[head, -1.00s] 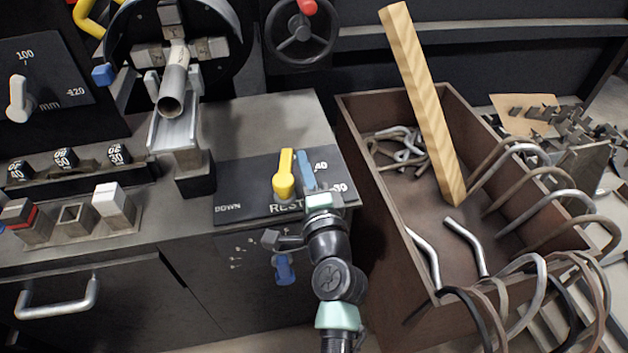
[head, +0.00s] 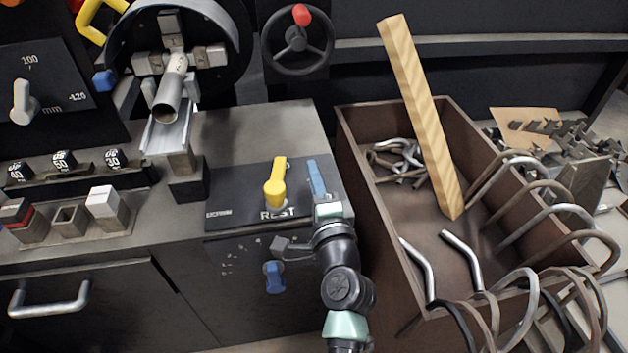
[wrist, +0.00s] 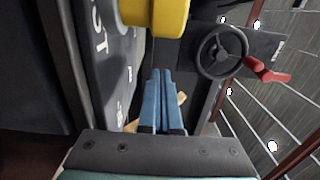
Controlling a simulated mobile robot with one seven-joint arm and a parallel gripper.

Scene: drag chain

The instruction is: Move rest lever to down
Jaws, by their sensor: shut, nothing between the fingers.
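The yellow rest lever (head: 275,184) stands on the dark panel (head: 235,205) marked REST. Its handle points up and leans slightly right in the head view. The lettering at the panel's left end is too blurred to read. My gripper (head: 316,176) is just right of the lever, with its blue fingers shut together and empty. A narrow gap shows between lever and fingers in the head view. In the wrist view, the closed fingers (wrist: 162,90) point ahead, and part of the yellow lever (wrist: 155,12) fills the top edge.
A blue knob (head: 273,277) sits on the cabinet front below the panel. A brown box (head: 350,130) with bent rods and a wooden bar (head: 425,115) stands close on the right. A pipe fixture (head: 170,100) stands left. A handwheel (head: 297,40) is behind.

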